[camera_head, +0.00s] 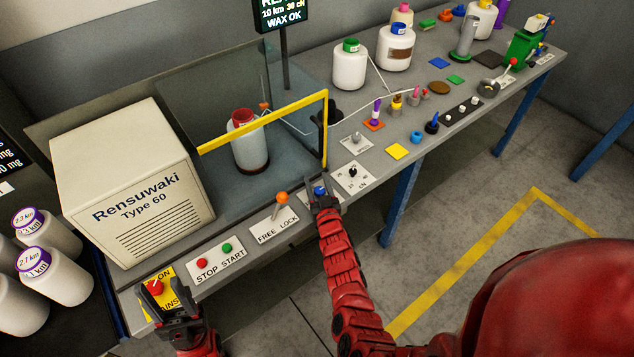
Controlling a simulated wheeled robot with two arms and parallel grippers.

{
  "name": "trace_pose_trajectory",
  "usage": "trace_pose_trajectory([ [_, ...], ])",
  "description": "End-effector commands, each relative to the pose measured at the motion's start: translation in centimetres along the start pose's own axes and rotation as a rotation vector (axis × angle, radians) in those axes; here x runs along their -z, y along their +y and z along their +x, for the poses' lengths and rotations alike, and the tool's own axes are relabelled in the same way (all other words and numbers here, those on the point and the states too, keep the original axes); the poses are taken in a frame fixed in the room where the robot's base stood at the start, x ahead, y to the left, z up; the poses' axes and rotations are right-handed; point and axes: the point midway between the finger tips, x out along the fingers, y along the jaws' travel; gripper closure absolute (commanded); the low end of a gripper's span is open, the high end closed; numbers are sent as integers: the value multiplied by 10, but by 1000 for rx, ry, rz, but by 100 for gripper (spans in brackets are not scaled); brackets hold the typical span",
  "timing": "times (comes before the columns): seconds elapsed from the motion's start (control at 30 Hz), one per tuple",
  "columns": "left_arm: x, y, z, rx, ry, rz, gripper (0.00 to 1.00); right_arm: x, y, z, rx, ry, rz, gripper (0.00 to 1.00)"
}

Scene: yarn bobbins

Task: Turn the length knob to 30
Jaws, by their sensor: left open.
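My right gripper (322,184) is over a small panel on the bench's front edge. Its fingers are apart, one on each side of a blue knob (320,190). I cannot tell whether they touch the knob. The gripper hides most of that panel, so its label and setting cannot be read. Just right of it is a black knob (352,171) on a white plate marked cN. My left gripper (172,299) is open and empty at the front left, by the red switch (155,287) on the yellow mains plate. The display (281,14) reads 10 km 30 cN and WAX OK.
The FREE LOCK lever (282,199) and the STOP START buttons (215,257) lie left of my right gripper. A yellow guard bar (265,121) stands behind it, before a bobbin (249,150). Small coloured items crowd the bench to the right. The floor in front is free.

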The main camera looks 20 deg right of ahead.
Motion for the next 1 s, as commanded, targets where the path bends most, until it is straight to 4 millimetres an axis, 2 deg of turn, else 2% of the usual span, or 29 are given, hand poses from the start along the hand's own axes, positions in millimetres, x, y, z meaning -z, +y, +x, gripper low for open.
trace_pose_trajectory([
  [0.03,0,0,0,0,0,0,50,0,0,0,0,0,0,35],
  [0.07,0,0,0,0,0,0,50,0,0,0,0,0,0,29],
  [0.1,0,0,0,0,0,0,50,0,0,0,0,0,0,29],
  [0.47,0,0,1,0,0,0,50,-1,-1,-6,1,-3,-1,29],
  [0.67,1,0,5,0,0,0,50,-1,-2,-35,4,-3,-4,29],
  [1.0,-1,0,-7,0,0,0,50,-5,-1,-110,3,-3,-2,29],
])
